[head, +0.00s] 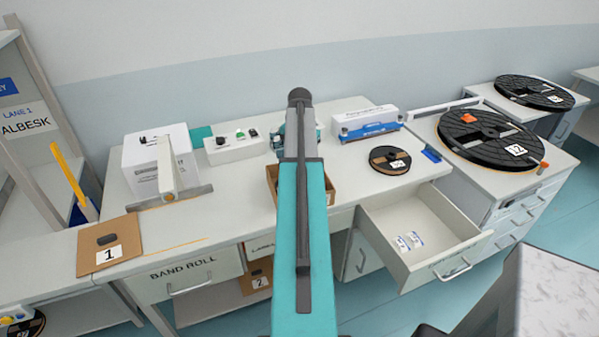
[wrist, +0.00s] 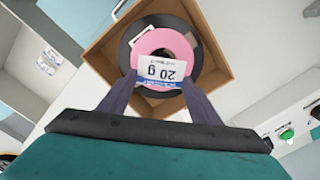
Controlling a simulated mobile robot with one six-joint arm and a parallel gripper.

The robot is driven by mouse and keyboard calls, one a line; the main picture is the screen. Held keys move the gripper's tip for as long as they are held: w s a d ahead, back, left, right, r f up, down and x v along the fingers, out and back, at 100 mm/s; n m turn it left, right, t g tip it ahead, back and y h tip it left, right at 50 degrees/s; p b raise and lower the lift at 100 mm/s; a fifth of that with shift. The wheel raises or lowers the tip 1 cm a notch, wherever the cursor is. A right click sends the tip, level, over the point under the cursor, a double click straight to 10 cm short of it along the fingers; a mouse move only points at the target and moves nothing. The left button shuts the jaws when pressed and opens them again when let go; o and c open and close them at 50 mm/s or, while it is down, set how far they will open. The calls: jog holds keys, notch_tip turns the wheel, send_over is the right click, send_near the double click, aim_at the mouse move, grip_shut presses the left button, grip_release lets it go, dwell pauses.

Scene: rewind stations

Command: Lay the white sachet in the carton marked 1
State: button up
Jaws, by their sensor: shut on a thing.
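My gripper (wrist: 155,88) is shut on a white sachet (wrist: 161,72) marked 20 g, seen in the wrist view. Below it is an open brown carton (wrist: 218,40) holding a black reel with a pink core (wrist: 150,42). The sachet overlaps the reel in the picture; I cannot tell whether they touch. In the head view this carton (head: 331,192) is mostly hidden behind my arm, and no number shows on it. A brown cardboard face marked 1 (head: 125,232), with a dark oval, is at the desk's left end; no inside shows.
An open drawer (head: 440,215) at right holds white sachets (head: 409,241). A brown carton marked 2 (head: 262,268) is under the desk. A white box (head: 150,160), a button box (head: 235,148) and a small black reel (head: 390,158) stand on the desk. A large black reel (head: 470,133) is at right.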

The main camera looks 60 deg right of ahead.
jog(key=shift+f, duration=0.1)
jog(key=shift+f+p, duration=0.8)
jog(key=shift+f, duration=0.85)
jog(key=shift+f, duration=0.4)
jog(key=o, duration=1)
jog(key=shift+r, duration=0.1)
